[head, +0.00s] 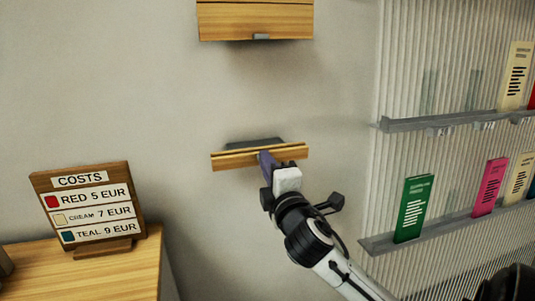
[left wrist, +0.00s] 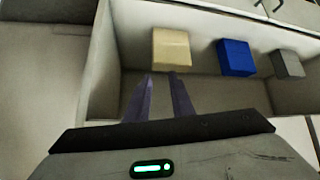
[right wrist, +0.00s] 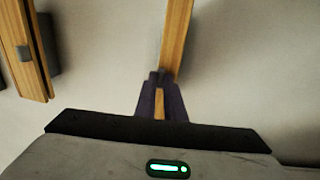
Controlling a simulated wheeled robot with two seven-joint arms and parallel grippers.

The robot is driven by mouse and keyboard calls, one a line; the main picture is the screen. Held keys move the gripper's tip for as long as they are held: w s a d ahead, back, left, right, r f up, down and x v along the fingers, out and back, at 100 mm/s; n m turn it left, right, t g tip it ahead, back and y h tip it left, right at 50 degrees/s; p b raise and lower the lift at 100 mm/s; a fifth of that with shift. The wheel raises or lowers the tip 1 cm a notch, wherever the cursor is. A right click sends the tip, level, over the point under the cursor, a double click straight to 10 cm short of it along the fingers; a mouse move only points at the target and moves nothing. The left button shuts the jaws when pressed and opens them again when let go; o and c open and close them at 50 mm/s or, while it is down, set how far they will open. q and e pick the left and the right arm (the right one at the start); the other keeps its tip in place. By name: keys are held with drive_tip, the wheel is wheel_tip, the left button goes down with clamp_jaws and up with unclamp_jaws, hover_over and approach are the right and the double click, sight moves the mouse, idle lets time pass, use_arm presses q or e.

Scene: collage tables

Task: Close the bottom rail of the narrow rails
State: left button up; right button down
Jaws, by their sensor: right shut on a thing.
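The bottom rail (head: 235,160) is a narrow wooden bar on the wall, with a dark plate (head: 255,143) showing behind its top edge. My right gripper (head: 266,160) is shut at the middle of its front; I cannot tell whether it holds a handle or the bar itself. The upper rail (head: 255,18), wooden with a small grey handle, is above. My left gripper (left wrist: 161,75) is open and empty in the left wrist view.
A price sign (head: 90,205) stands on a wooden cabinet (head: 110,275) at left. Wall shelves (head: 450,228) with coloured cards are at right. In the left wrist view, a pale compartment (left wrist: 125,25) holds beige (left wrist: 171,48), blue (left wrist: 236,58) and grey (left wrist: 287,64) blocks.

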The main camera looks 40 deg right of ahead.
drive_tip(key=shift+w+d+r+g+y, duration=0.1)
drive_tip(key=shift+w+r+g+y, duration=0.1)
drive_tip(key=shift+r+g+y, duration=0.3)
drive_tip(key=shift+f, duration=0.15)
drive_tip(key=c, duration=1.8)
unclamp_jaws()
drive_tip(key=shift+c, duration=0.2)
